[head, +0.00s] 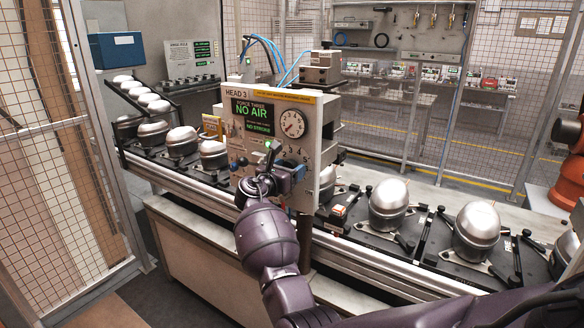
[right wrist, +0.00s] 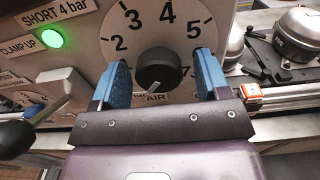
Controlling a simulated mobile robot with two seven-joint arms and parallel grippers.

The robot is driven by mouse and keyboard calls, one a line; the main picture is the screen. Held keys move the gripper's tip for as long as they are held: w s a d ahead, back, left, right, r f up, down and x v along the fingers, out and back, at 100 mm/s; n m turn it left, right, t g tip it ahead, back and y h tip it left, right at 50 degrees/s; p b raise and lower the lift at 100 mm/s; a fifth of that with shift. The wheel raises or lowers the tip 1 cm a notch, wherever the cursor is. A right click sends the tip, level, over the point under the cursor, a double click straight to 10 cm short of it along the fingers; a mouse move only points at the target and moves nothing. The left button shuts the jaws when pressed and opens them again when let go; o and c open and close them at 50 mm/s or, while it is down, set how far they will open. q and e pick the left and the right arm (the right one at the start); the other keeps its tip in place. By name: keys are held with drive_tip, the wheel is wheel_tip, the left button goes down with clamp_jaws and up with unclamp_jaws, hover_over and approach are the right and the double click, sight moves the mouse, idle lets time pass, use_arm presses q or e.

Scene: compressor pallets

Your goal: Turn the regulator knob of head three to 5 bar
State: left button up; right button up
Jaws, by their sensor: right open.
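The head three panel (head: 264,112) stands upright above the line; its screen (head: 252,116) reads "NO AIR" and "NO STROKE". A round gauge (head: 293,124) is at its upper right. In the right wrist view the black regulator knob (right wrist: 158,66) sits on a white dial (right wrist: 150,27) with readable numbers including 2 to 5. The knob's white mark points down and left, away from the 5. My right gripper (right wrist: 163,60) is open, its blue fingers either side of the knob with gaps. In the head view my right gripper (head: 272,172) hides the knob. My left gripper is out of view.
A lit green "CLAMP UP" lamp (right wrist: 52,39) and a black ball-ended lever (right wrist: 15,135) are left of the dial. Silver compressors (head: 478,226) sit on the line right of the panel. A mesh fence (head: 45,120) stands at the left.

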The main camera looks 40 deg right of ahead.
drive_tip(key=shift+c, duration=0.3)
drive_tip(key=c, duration=0.9)
drive_tip(key=shift+o, duration=0.2)
